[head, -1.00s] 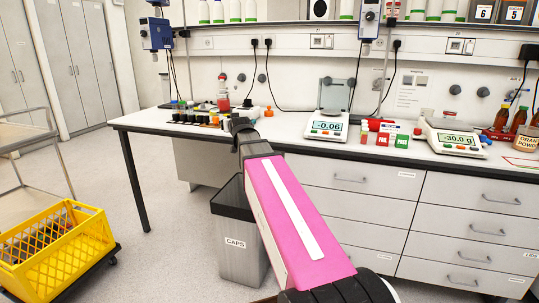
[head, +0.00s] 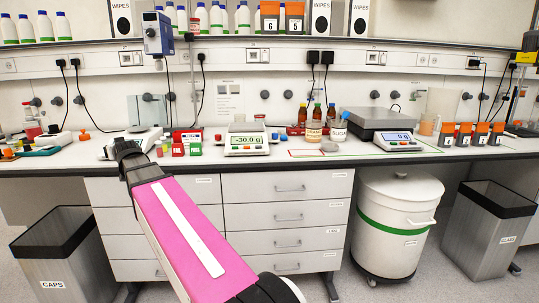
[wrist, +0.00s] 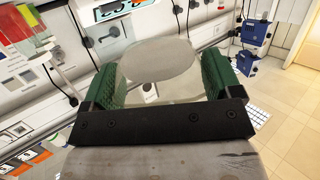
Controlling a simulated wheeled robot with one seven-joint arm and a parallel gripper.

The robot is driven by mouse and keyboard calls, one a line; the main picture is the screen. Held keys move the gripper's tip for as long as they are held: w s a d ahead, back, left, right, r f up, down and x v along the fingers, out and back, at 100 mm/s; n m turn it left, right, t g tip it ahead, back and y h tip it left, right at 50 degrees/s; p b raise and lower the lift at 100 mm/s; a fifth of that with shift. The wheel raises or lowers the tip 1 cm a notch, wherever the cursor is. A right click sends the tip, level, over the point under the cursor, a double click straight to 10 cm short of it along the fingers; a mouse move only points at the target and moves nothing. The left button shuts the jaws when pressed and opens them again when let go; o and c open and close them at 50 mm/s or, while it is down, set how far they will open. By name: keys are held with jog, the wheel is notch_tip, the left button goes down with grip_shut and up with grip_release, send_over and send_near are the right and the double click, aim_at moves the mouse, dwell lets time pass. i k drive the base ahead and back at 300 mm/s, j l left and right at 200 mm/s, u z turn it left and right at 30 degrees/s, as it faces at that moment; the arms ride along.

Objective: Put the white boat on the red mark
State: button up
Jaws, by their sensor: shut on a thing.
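The white boat (wrist: 158,68) shows in the wrist view as a pale, whitish dish between the green finger pads. My gripper (wrist: 160,82) is shut on it, with a pad at each side. In the head view, my gripper (head: 124,148) is at the left, over the front part of the bench. I cannot make out the boat there. The red mark (head: 292,154) is a thin red outline on the white bench, right of the middle and well to the right of my gripper. A green outline (head: 400,154) adjoins it on the right.
A balance (head: 246,140) reading -30.0 g stands between my gripper and the mark. A small greyish round dish (head: 329,147) lies near the mark's right end, with brown bottles (head: 317,115) and jars behind. Red and green boxes (head: 187,149) stand near my gripper.

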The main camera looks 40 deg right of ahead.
aim_at(305, 153)
jog(key=k+l, duration=0.15)
jog(key=l, duration=0.25)
jog(key=k+l, duration=0.15)
jog(key=l, duration=0.2)
jog(key=k+l, duration=0.15)
jog(key=l, duration=0.25)
jog(key=k+l, duration=0.15)
jog(key=l, duration=0.2)
jog(key=k+l, duration=0.15)
jog(key=l, duration=0.25)
